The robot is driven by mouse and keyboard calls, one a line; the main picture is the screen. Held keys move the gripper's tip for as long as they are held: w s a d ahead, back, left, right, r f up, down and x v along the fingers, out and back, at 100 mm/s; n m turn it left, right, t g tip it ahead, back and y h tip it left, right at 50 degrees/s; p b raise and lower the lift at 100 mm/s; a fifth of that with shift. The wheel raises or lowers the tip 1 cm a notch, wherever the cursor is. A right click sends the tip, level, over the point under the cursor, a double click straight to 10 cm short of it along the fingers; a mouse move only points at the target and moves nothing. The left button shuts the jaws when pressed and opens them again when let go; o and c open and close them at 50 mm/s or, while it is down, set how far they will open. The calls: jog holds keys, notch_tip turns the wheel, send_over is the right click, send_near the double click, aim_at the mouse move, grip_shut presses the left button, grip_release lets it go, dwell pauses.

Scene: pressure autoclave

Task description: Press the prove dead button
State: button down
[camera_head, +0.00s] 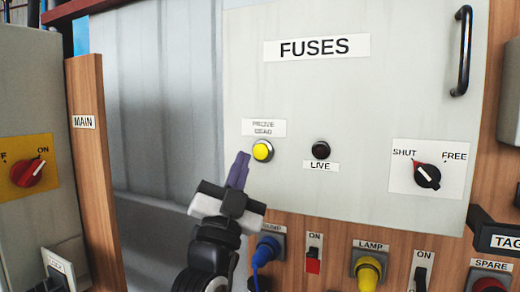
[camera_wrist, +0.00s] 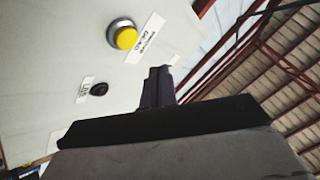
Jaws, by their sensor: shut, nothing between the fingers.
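The prove dead button (camera_head: 263,150) is a round yellow button in a metal ring on the grey fuses panel (camera_head: 350,95). A label reading PROVE DEAD (camera_head: 264,127) sits just above it. In the wrist view the yellow button (camera_wrist: 126,38) shows at upper middle, uncovered. My gripper (camera_head: 240,160) is shut and empty, with its dark fingertips just left of and slightly below the button in the head view. The fingers also show in the wrist view (camera_wrist: 158,75), apart from the button in the picture. I cannot tell how far the fingertips are from the panel.
A black LIVE indicator (camera_head: 321,150) is right of the button. A SHUT/FREE rotary knob (camera_head: 427,176) is at the panel's lower right, a black handle (camera_head: 462,50) at its upper right. Below are a blue plug (camera_head: 266,251), a red switch (camera_head: 313,266) and a yellow lamp plug (camera_head: 368,272).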

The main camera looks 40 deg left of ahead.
aim_at(259, 145)
jog(key=shift+w+a+b, duration=0.15)
jog(key=shift+w+a, duration=0.1)
jog(key=shift+w, duration=0.8)
jog(key=shift+w+a+b, duration=0.15)
jog(key=shift+w+a, duration=0.1)
jog(key=shift+w, duration=0.75)
jog(key=shift+w, duration=0.15)
dwell(0.4)
jog(key=shift+w+a+b, duration=0.1)
jog(key=shift+w+b, duration=0.15)
jog(key=shift+b, duration=0.05)
jog(key=shift+w+a, duration=0.1)
jog(key=shift+w, duration=0.35)
dwell(0.6)
dwell(0.3)
jog(key=shift+s+d+b, duration=0.2)
jog(key=shift+s+b, duration=0.25)
jog(key=shift+s, duration=0.4)
jog(key=shift+s+d+b, duration=0.15)
jog(key=shift+s+d, duration=0.05)
jog(key=shift+s, duration=0.6)
jog(key=shift+s+d+b, duration=0.15)
jog(key=shift+s+d, duration=0.05)
jog(key=shift+s, duration=0.65)
jog(key=shift+s+d+b, duration=0.15)
jog(key=shift+s+d, duration=0.05)
jog(key=shift+s, duration=0.6)
jog(key=shift+y, duration=0.3)
